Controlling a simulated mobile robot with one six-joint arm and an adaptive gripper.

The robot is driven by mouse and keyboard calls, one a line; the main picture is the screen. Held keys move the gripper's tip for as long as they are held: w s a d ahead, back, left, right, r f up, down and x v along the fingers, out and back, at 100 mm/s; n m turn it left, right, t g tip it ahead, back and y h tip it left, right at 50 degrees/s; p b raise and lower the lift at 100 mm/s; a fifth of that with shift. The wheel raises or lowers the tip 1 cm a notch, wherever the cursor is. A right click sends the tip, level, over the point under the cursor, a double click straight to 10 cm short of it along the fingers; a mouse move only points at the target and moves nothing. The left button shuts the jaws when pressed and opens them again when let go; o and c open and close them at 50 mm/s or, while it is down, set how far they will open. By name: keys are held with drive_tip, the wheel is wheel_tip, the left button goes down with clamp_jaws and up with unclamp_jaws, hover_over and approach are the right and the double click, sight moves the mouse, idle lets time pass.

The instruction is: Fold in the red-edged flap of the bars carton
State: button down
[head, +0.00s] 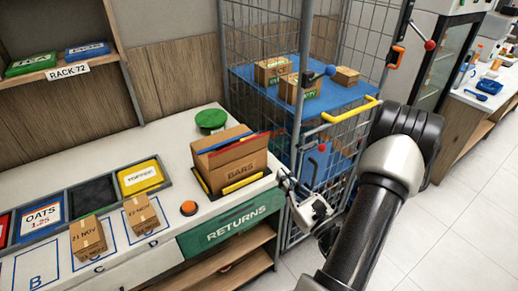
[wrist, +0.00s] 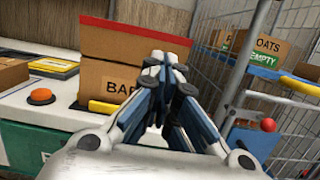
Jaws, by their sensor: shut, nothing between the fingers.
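The bars carton (head: 237,172) is a brown box with BARS on its front, standing at the right end of the counter. Its red-edged flap (head: 243,144) stands up along the front top edge, with the red strip uppermost. In the wrist view the flap (wrist: 125,42) rises above the carton front (wrist: 95,78). My gripper (head: 284,179) is shut and empty, just right of the carton's front in the head view. In the wrist view its fingertips (wrist: 165,60) overlap the carton's right side; I cannot tell whether they touch it.
A wire cage (head: 300,60) with a yellow handle (head: 350,109) and small boxes on a blue shelf stands close on the right. An orange button (head: 189,208) and two small cartons sit left of the bars carton. A green round object (head: 211,119) lies behind it.

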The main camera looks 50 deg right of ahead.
sight(253, 140)
drive_tip(key=b+x, duration=0.1)
drive_tip(key=x, duration=1.2)
drive_tip(key=shift+w+a+r+b, duration=0.1)
drive_tip(key=shift+b, duration=0.3)
drive_tip(key=shift+r+p, duration=0.25)
drive_tip(key=shift+p, duration=0.35)
drive_tip(key=shift+w+g, duration=0.15)
drive_tip(key=shift+g, duration=0.25)
drive_tip(key=shift+p, duration=0.35)
